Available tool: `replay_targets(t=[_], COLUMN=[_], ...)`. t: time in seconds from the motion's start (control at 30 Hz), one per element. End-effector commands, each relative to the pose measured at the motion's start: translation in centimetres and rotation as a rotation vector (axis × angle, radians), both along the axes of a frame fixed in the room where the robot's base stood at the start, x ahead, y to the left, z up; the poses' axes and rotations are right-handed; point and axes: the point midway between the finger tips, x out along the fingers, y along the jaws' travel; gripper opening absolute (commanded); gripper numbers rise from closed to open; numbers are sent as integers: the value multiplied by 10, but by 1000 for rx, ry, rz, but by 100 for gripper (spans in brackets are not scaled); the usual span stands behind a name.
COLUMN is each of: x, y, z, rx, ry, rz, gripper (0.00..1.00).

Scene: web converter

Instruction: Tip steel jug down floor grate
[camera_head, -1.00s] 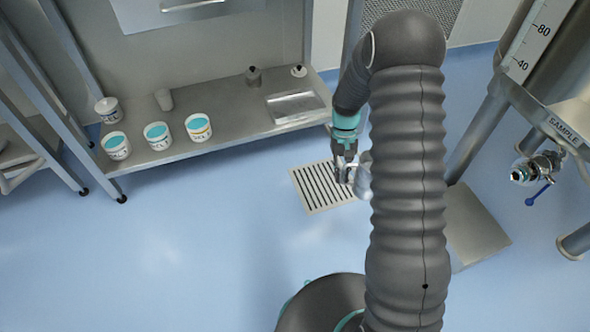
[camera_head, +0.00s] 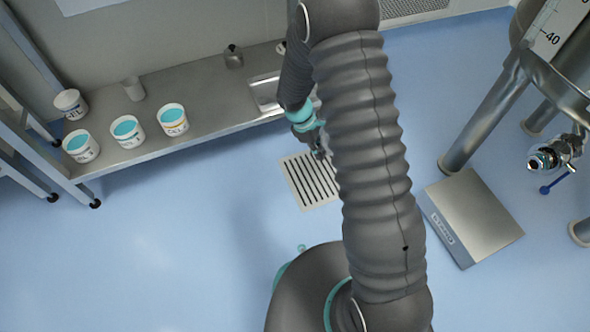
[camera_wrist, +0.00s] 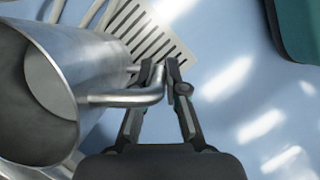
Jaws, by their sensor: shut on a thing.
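The steel jug (camera_wrist: 100,55) fills the left of the wrist view, with its wide round opening towards the lower left. My gripper (camera_wrist: 168,75) is shut on the jug's bent handle. The jug looks tilted, but how far I cannot tell. The floor grate (camera_wrist: 150,35), pale with dark slots, lies below and beyond the handle. In the head view the grate (camera_head: 310,182) is set in the blue floor, and my gripper (camera_head: 319,150) is at its upper right. My arm hides the jug there. I cannot see whether anything is in the jug.
A steel bench (camera_head: 190,140) at the back carries several tubs and a tray (camera_head: 265,92). A platform scale (camera_head: 475,215) stands on the floor to the right. A vessel with a sample valve (camera_head: 550,157) is at far right. The floor left of the grate is clear.

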Motion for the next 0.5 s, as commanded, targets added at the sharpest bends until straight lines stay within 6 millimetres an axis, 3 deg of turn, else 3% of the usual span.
replay_targets(t=[0.03,0.2,0.3,0.5], x=[0,0,-1,-4], y=[12,43,58,73], z=[-16,-42,-51,-60], rx=[-1,0,1,0], ry=[-1,-5,-7,-11], rz=[142,552,721,888], gripper=[0,0,0,0])
